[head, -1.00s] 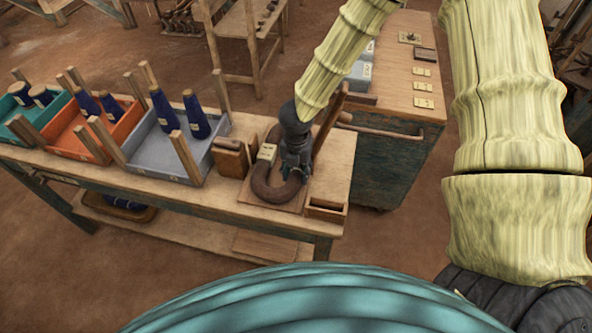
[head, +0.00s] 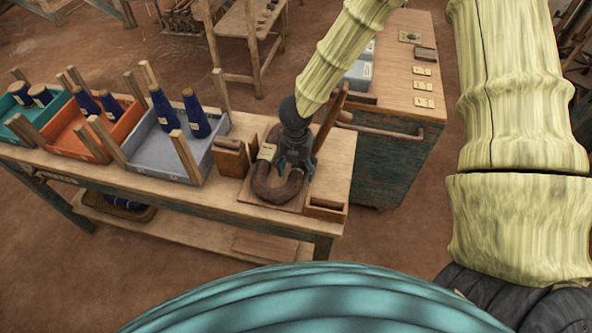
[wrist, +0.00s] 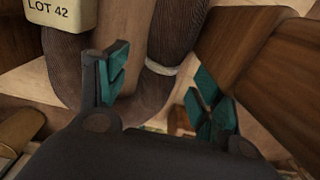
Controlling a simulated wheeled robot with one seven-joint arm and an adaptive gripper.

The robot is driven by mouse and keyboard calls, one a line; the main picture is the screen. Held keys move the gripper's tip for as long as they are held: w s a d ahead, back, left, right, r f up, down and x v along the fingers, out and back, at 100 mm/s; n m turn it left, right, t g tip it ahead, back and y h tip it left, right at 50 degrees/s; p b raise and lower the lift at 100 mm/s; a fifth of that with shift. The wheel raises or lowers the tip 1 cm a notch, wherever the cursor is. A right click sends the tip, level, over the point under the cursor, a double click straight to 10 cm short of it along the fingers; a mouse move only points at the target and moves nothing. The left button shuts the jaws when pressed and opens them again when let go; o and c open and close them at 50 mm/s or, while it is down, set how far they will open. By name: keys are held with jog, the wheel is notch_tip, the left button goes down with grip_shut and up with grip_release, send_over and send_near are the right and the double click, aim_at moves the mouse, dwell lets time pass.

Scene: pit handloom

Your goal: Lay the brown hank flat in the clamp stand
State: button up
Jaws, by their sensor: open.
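The brown hank (head: 268,192) lies as a thick U-shaped loop on a flat wooden board (head: 244,199) at the right end of the bench. A pale tag (head: 266,152) sits on it; in the wrist view the tag (wrist: 60,12) reads LOT 42. The board with the slanted wooden post (head: 330,118) beside it looks like the clamp stand, but I cannot tell for sure. My gripper (head: 297,172) is over the hank's right side. In the wrist view my gripper (wrist: 162,86) is open, with the hank (wrist: 155,90) beyond and between its teal-padded fingers.
A wooden block (head: 231,158) stands left of the hank and a small open wooden box (head: 326,209) to its right. Grey, orange and teal trays with blue cones fill the bench's left. A blue-sided cabinet (head: 385,165) stands behind.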

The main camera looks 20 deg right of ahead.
notch_tip(320, 180, up, 11)
jog(key=shift+f, duration=0.15)
jog(key=shift+w, duration=0.1)
